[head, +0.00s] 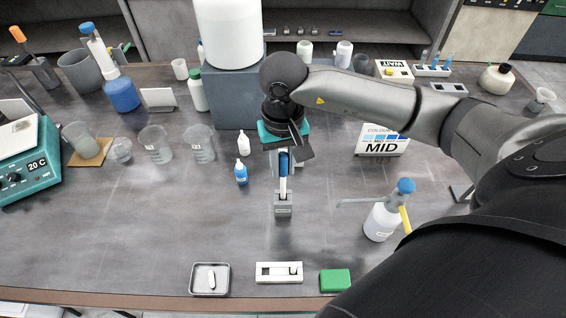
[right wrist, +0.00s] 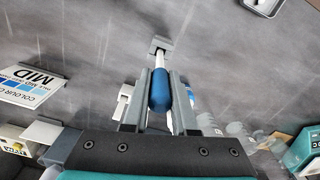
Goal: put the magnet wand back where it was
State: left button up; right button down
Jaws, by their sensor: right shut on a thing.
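The magnet wand has a blue grip (right wrist: 159,90) and a thin white rod (head: 283,186). My right gripper (head: 284,160) is shut on the blue grip, its fingers on either side of it in the right wrist view (right wrist: 166,82). My left gripper is out of view.
A blue-capped wash bottle (head: 382,222) stands right of the stand, and a small blue bottle (head: 241,174) to its left. Along the front edge are a metal tray (head: 197,287), a white slotted block (head: 264,278) and a green block (head: 335,280).

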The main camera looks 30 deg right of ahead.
jog(key=shift+f+b, duration=0.2)
jog(key=shift+b, duration=0.1)
jog(key=c, duration=0.7)
grip_release()
jog(key=shift+r, duration=0.1)
notch_tip(320, 180, up, 12)
jog(key=shift+r, duration=0.15)
